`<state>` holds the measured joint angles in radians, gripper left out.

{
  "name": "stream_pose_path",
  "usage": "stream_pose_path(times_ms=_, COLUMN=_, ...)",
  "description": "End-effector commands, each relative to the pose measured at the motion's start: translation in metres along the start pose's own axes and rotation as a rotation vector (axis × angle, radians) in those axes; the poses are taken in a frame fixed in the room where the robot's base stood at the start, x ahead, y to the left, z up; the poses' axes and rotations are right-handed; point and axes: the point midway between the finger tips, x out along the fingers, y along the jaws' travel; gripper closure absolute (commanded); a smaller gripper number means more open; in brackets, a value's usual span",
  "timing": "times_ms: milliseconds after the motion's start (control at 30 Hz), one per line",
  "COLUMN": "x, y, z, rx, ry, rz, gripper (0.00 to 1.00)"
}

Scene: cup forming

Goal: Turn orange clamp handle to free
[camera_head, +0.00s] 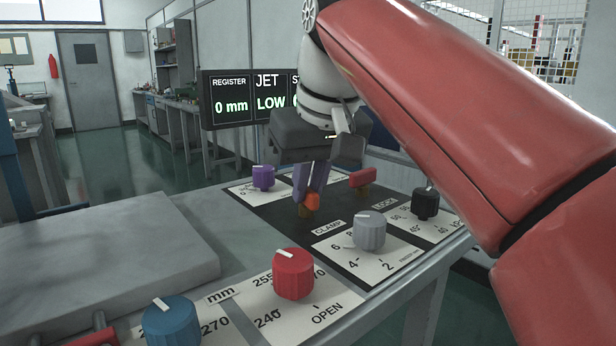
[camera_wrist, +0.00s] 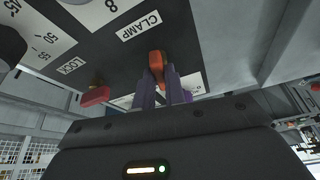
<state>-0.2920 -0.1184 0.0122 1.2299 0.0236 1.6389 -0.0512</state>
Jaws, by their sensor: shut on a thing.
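The orange clamp handle (camera_head: 309,202) stands on the dark panel behind the CLAMP label. It also shows in the wrist view (camera_wrist: 156,64), just beside the CLAMP label there. My gripper (camera_head: 308,190) points down from above, its purple-grey fingers shut on the orange handle. In the wrist view the fingertips (camera_wrist: 160,80) lie on both sides of the handle. Part of the handle is hidden between the fingers.
A red lock handle (camera_head: 362,178) stands to the right. A purple knob (camera_head: 263,177), grey knob (camera_head: 369,231), black knob (camera_head: 425,203), red knob (camera_head: 293,273) and blue knob (camera_head: 172,322) surround it. A screen (camera_head: 240,98) reading LOW stands behind.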

Motion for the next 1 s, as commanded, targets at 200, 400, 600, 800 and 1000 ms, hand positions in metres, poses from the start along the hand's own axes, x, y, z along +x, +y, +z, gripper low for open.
stream_pose_path(times_ms=200, x=-0.0005, y=0.0014, z=-0.0004, rx=-0.122, ry=0.002, rz=-0.051, gripper=1.0)
stream_pose_path(times_ms=400, x=-0.0005, y=0.002, z=-0.0006, rx=-0.196, ry=0.003, rz=-0.081, gripper=1.0)
stream_pose_path(times_ms=600, x=-0.0005, y=0.002, z=-0.0008, rx=-0.227, ry=0.004, rz=-0.093, gripper=1.0)
stream_pose_path(times_ms=800, x=-0.0006, y=0.0018, z=-0.0008, rx=-0.231, ry=0.004, rz=-0.095, gripper=1.0)
stream_pose_path(times_ms=1000, x=-0.0006, y=0.0018, z=-0.0009, rx=-0.23, ry=0.004, rz=-0.095, gripper=0.84)
